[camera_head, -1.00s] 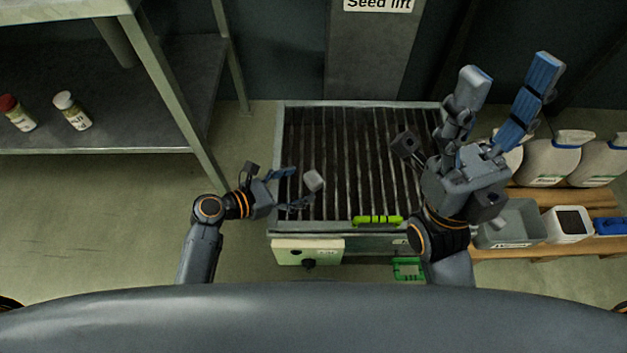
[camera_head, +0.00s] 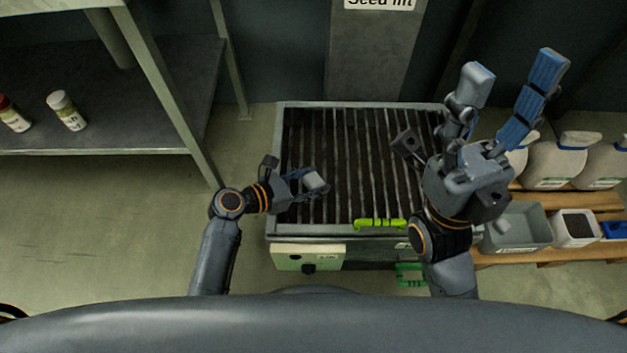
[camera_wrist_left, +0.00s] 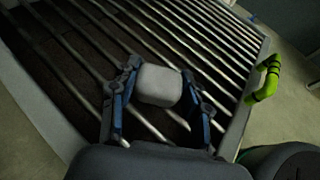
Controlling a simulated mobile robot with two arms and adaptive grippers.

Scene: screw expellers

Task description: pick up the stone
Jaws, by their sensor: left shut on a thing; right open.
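The stone (camera_head: 315,181) is a pale grey, rounded block over the left part of the slatted grate (camera_head: 350,150). My left gripper (camera_head: 312,184) is shut on it, with the fingers on either side. In the left wrist view the stone (camera_wrist_left: 159,85) sits between the two blue-padded fingers (camera_wrist_left: 160,105), above dark bars. I cannot tell whether it still touches the bars. My right gripper (camera_head: 505,95) is open and empty, raised over the right side of the grate with its fingers pointing up and away.
A metal shelf (camera_head: 100,140) with bottles stands left. White jugs (camera_head: 556,160) and a grey bin (camera_head: 515,226) stand on wooden slats at right.

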